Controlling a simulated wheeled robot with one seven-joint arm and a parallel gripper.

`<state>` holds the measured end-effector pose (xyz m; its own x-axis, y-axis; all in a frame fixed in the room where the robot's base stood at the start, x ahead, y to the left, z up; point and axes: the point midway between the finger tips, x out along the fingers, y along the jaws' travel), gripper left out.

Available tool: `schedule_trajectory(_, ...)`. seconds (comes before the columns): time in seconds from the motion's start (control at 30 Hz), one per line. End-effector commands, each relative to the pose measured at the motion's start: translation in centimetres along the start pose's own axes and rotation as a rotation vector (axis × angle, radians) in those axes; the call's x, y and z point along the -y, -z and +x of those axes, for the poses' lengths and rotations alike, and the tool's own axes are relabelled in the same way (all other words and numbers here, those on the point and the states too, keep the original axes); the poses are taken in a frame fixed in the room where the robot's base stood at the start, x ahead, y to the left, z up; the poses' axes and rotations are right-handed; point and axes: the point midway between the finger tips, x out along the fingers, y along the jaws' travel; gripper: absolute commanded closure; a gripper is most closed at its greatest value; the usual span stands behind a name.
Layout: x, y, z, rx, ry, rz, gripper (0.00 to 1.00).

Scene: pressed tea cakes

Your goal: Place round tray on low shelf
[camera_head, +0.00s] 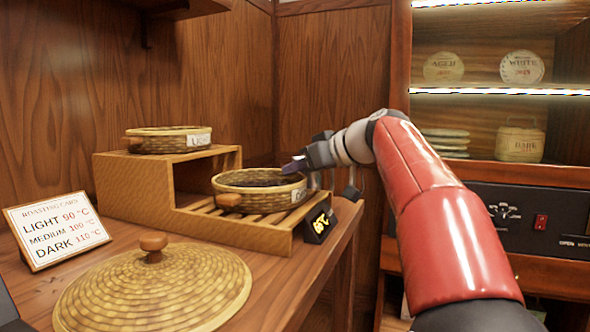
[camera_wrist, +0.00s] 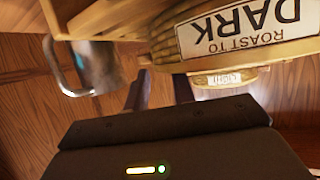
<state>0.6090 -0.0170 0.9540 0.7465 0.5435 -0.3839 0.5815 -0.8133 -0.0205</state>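A round woven tray (camera_head: 262,195) sits on the low slatted shelf (camera_head: 220,229), with a wooden handle at its left. In the wrist view the tray (camera_wrist: 168,42) fills the upper right, its "ROAST TO DARK" label upside down. My gripper (camera_head: 292,167) is at the tray's far right rim, fingers pointing left over it. In the wrist view the fingers (camera_wrist: 160,84) stand apart with a narrow gap, tips by the tray's edge. Whether they hold the rim or handle is hidden. Another round tray (camera_head: 168,140), labelled "LIGHT", sits on the upper step.
A woven lid with a knob (camera_head: 150,290) lies on the counter in front. A roasting card (camera_head: 52,230) stands at the left. A small display (camera_head: 319,222) stands at the shelf's right end. A metal loop (camera_wrist: 65,72) shows beside the shelf. A cabinet (camera_head: 500,170) stands right.

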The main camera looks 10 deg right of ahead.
Motion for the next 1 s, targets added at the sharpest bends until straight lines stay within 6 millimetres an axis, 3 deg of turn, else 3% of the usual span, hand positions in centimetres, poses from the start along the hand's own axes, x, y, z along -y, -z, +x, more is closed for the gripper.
schedule_trajectory(0.3, -0.1, 0.1, -6.9, -0.001, -0.004, -0.001, 0.75)
schedule_trajectory(0.5, 0.0, 0.1, -9.8, 0.000, -0.001, -0.002, 0.75)
schedule_trajectory(1.0, 0.1, 0.0, -10.6, 0.000, 0.001, -0.001, 0.75)
